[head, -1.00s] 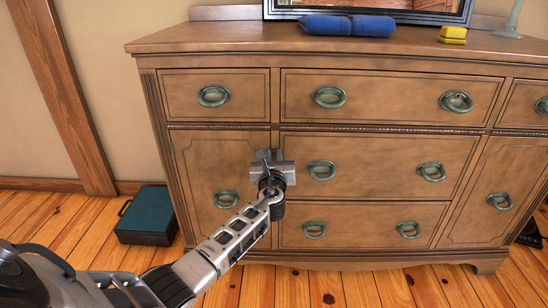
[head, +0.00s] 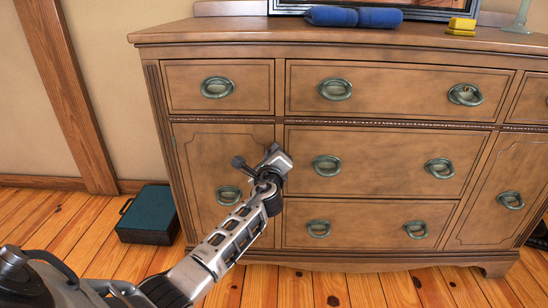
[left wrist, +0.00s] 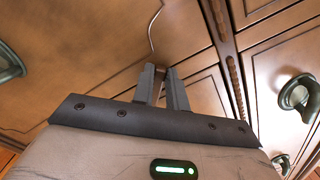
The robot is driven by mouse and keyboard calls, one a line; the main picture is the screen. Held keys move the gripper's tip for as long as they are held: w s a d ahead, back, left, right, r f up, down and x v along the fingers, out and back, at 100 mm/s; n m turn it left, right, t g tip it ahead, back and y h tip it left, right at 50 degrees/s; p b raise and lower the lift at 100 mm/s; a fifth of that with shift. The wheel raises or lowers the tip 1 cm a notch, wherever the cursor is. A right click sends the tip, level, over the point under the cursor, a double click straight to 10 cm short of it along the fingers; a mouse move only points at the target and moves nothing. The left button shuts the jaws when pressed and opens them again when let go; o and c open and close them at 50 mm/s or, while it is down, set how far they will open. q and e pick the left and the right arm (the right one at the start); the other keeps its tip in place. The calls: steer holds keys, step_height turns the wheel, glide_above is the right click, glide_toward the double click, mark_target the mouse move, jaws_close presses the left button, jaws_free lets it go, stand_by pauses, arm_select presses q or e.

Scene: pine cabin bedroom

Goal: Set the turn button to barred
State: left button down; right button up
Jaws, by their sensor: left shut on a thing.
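My left gripper (left wrist: 162,78) is at the upper right edge of the dresser's left door (left wrist: 90,50). In the left wrist view its two fingers are close together, with a small brown piece (left wrist: 160,71), seemingly the turn button, between their tips. Most of that piece is hidden by the fingers, so its exact angle cannot be told. In the head view my left gripper (head: 272,163) is tilted, its right end higher, and it covers the turn button. The left door (head: 205,160) looks shut, flush with the front. My right gripper is not in view.
Ring pulls stand out nearby, on the left door (head: 229,195) and the middle drawer (head: 326,165). A teal case (head: 146,214) stands on the floor at left.

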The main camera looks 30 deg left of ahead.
arm_select(q)
steer(key=shift+s+a+f+n+b, duration=0.1)
steer(key=shift+f+n+b, duration=0.2)
steer(key=shift+n+b, duration=0.75)
steer(key=shift+s+a+f+n+b, duration=0.1)
steer(key=shift+f+n+b, duration=0.3)
steer(key=shift+n, duration=1.2)
steer(key=shift+a+f+n+b, duration=0.1)
steer(key=shift+f+n+b, duration=0.15)
steer(key=shift+n+b, duration=0.8)
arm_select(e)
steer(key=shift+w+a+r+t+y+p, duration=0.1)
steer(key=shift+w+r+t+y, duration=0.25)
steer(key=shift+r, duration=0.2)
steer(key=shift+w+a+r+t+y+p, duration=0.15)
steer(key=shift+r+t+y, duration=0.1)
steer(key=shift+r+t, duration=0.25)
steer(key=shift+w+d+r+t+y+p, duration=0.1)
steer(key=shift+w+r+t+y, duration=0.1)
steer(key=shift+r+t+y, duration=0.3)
arm_select(q)
steer(key=shift+d+n, duration=0.1)
steer(key=shift+n, duration=0.3)
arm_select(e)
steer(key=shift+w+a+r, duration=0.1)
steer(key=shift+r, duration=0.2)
